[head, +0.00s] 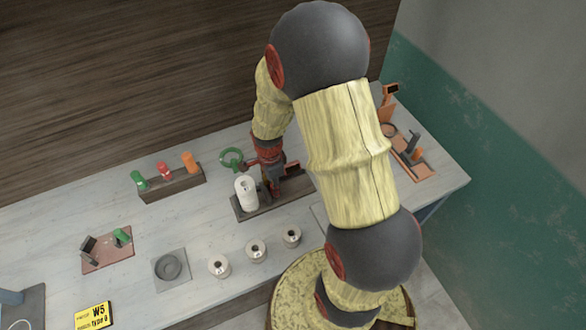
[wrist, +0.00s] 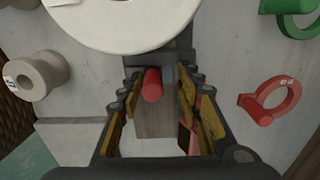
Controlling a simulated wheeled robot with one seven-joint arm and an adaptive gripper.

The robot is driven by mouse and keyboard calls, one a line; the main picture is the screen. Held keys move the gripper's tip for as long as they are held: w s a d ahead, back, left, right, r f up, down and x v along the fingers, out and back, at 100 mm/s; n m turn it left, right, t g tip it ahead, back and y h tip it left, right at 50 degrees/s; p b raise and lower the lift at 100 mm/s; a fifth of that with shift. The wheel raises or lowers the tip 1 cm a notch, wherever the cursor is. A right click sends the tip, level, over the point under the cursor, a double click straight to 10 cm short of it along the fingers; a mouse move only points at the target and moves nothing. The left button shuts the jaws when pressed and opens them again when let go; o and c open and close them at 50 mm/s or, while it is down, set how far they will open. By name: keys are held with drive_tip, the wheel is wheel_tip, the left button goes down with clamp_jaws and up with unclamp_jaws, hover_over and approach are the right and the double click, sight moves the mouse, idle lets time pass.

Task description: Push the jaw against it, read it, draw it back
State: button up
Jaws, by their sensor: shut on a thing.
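A dark gauge fixture (head: 275,203) lies on the bench, with a large white spool (head: 246,190) standing upright at its left end. The spool's round top (wrist: 125,22) fills the top of the wrist view. A dark grey sliding jaw (wrist: 176,78) with a red peg (wrist: 152,84) sits just below the spool in that view. The jaw's edge meets the spool's rim in the picture; I cannot tell if they touch. My gripper (wrist: 160,88) is shut on the jaw, its yellow-padded fingers on either side. In the head view my gripper (head: 272,182) partly hides the fixture. No reading is legible.
Several smaller spools, one of them here (head: 256,249), stand along the front. A rack of coloured plugs (head: 172,188) and a green ring (head: 231,158) stand behind. A red ring (wrist: 270,101) lies right of my fingers. An orange stand (head: 410,160) is at right.

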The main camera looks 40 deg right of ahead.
drive_tip(key=shift+s+d+f, duration=0.1)
drive_tip(key=shift+s+f, duration=0.25)
drive_tip(key=shift+s, duration=0.45)
drive_tip(key=o, duration=0.8)
drive_tip(key=shift+s, duration=0.1)
drive_tip(key=shift+c, duration=0.2)
drive_tip(key=o, duration=0.9)
drive_tip(key=shift+w+d+r, duration=0.1)
drive_tip(key=shift+w+r, duration=0.15)
drive_tip(key=shift+w, duration=0.1)
drive_tip(key=shift+r, duration=0.1)
wheel_tip(320, 180, up, 7)
drive_tip(key=p, duration=0.5)
